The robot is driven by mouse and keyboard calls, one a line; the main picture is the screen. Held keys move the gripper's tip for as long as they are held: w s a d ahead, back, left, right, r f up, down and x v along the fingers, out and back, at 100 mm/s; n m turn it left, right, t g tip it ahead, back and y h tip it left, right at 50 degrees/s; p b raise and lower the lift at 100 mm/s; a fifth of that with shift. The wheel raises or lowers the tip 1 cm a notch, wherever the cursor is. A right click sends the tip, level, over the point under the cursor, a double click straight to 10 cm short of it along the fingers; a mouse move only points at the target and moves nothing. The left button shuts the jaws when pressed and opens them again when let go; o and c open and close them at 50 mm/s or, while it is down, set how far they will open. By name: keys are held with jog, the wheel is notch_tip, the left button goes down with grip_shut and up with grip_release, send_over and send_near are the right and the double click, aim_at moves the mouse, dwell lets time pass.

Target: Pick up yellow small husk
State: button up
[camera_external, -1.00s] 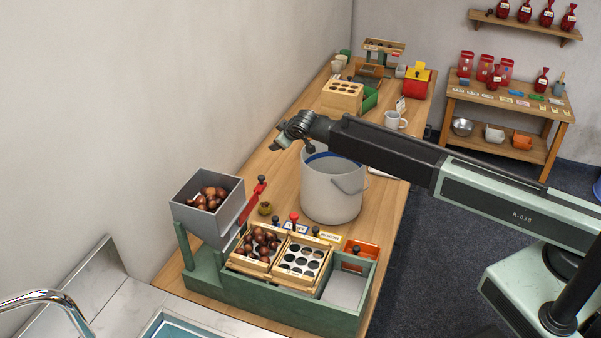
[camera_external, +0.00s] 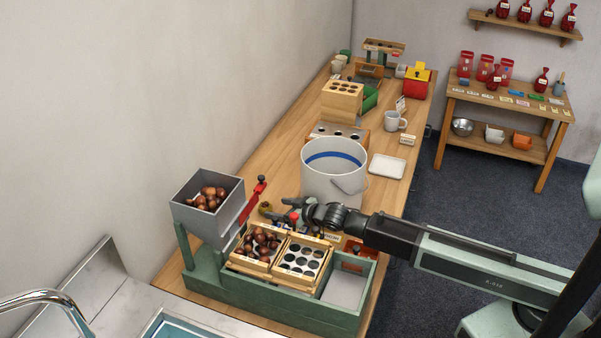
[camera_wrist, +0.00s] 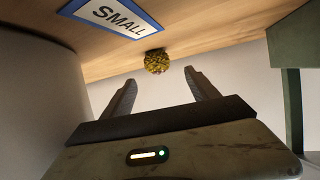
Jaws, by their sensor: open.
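The yellow small husk (camera_wrist: 156,61) is a spiky yellow-brown ball on the wooden table in the wrist view. In the external view it shows as a small olive-yellow spot (camera_external: 265,207), left of my gripper and partly obscured. My gripper (camera_wrist: 160,77) is open and empty, with its two fingers pointing toward the husk. The husk lies just beyond the fingertips, roughly centred between them, with no contact visible. In the external view my gripper (camera_external: 281,208) is low, in front of the bucket and behind the trays.
A sign reading SMALL (camera_wrist: 112,15) lies near the husk. A tall grey bucket (camera_external: 322,186) stands right behind my gripper. The green rack (camera_external: 270,306) holds a chestnut tray and a tray with holes. A grey hopper (camera_external: 190,207) with a red lever (camera_external: 256,193) stands at left.

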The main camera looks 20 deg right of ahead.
aim_at(269, 206)
jog(key=shift+b+x, duration=0.4)
jog(key=shift+x, duration=1)
jog(key=b+x, duration=0.2)
jog(key=x, duration=0.3)
jog(key=shift+w+d+f, duration=0.1)
jog(key=shift+w, duration=0.05)
jog(key=c, duration=1.4)
